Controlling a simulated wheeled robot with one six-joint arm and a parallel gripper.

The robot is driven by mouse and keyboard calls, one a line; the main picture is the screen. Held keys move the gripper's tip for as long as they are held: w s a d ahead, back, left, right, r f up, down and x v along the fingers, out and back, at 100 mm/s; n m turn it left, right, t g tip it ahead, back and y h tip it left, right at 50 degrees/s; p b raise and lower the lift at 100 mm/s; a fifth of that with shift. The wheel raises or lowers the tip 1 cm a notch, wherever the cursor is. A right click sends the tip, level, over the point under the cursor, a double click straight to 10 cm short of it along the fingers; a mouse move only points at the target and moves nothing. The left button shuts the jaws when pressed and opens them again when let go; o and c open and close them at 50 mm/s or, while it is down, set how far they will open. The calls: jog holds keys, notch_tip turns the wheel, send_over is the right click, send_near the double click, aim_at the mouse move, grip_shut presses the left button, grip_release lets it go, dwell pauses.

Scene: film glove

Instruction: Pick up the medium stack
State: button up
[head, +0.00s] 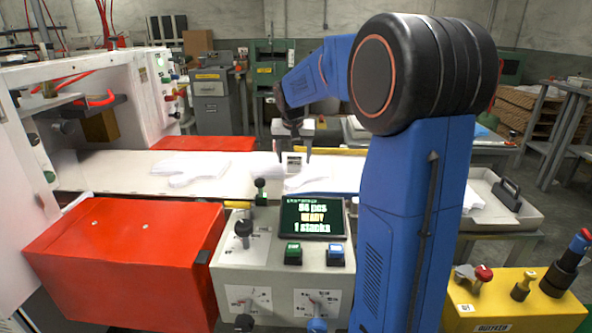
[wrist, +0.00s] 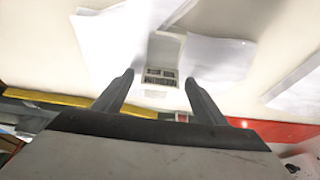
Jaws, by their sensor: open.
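White glove-shaped film stacks lie flat on the pale belt. In the head view one (head: 190,169) is at the left and another (head: 308,178) is near my gripper (head: 292,156). In the wrist view white stacks show at the upper left (wrist: 112,42), right of centre (wrist: 218,57) and far right (wrist: 302,92). I cannot tell which is the medium stack. My gripper is open, its two dark fingers (wrist: 159,80) pointing at the belt with a gap between them. No stack is between the fingers. A small white block with a dark label (wrist: 160,77) shows in that gap.
A control box with a screen (head: 311,218) stands in front of the belt, beside a red cover (head: 130,255). A white machine (head: 140,85) is at the left. A grey tray (head: 530,213) with a dark-handled object is at the right, behind a yellow box (head: 515,300).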

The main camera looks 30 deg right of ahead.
jog(key=c, duration=1.5)
jog(key=shift+r, duration=5)
